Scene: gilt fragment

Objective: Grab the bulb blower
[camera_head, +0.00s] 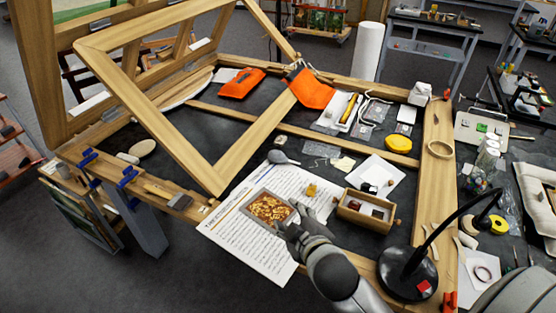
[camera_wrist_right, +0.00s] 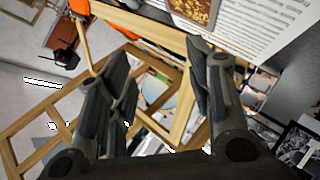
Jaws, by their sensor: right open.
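A grey bulb with a thin nozzle, which looks like the bulb blower (camera_head: 277,156), lies on the dark worktop just beyond the printed sheet, its nozzle pointing right. My right gripper (camera_head: 288,225) is open and empty over the printed sheet, at the right edge of the framed gilt fragment (camera_head: 268,208). It is nearer the front than the bulb blower and apart from it. In the right wrist view the two fingers of my right gripper (camera_wrist_right: 157,55) stand wide apart with nothing between them. I cannot make out the bulb blower there. My left gripper is not in view.
The printed sheet (camera_head: 247,243) lies under the fragment. A small wooden box (camera_head: 365,213) and a black lamp (camera_head: 408,274) stand to the right of my gripper. A large wooden frame (camera_head: 262,133) leans over the worktop behind the blower.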

